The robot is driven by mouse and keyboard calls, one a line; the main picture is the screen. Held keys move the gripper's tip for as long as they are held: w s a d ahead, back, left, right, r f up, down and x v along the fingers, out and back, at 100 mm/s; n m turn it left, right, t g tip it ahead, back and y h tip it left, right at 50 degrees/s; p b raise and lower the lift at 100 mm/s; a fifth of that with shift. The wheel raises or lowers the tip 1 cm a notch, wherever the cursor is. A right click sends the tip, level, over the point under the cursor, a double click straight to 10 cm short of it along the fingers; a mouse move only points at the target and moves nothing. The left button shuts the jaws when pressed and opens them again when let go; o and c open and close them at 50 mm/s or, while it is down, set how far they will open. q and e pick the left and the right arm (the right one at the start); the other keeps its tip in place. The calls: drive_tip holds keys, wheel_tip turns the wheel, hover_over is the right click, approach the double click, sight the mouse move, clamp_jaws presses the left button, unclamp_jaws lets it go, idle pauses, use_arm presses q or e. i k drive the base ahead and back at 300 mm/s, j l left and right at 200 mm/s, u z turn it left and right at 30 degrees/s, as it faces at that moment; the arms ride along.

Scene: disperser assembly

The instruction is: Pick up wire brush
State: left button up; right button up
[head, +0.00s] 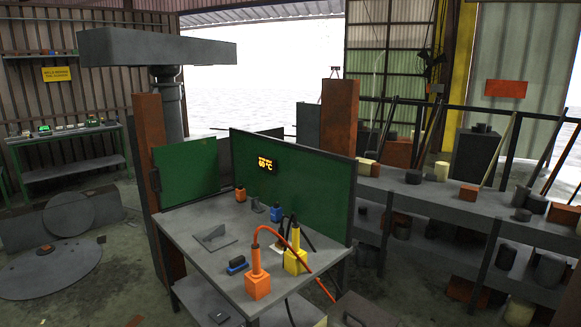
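A small blue and dark elongated object (237,265) lies on the grey worktable (205,222), left of the front orange block. It may be the wire brush, but it is too small to be sure. Neither of my grippers shows in the head view, so their state and distance from the table cannot be seen.
An orange block with a cable (258,286) and a yellow block with a cable (296,262) stand on the worktable. Green panels (300,185) close the back. A cluttered shelf (450,205) stands right.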

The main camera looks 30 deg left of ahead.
sight(237, 264)
drive_tip(key=u, duration=1.25)
drive_tip(key=z, duration=0.35)
drive_tip(key=i+j+z, duration=0.15)
drive_tip(key=z, duration=0.2)
drive_tip(key=i+j+z, duration=0.15)
drive_tip(key=z, duration=0.25)
drive_tip(key=j+z, duration=0.35)
drive_tip(key=i+j+z, duration=0.2)
drive_tip(key=j, duration=0.5)
drive_tip(key=j+z, duration=0.25)
drive_tip(key=j, duration=0.45)
drive_tip(key=i+j+z, duration=0.2)
drive_tip(key=j, duration=0.5)
drive_tip(key=k, duration=0.1)
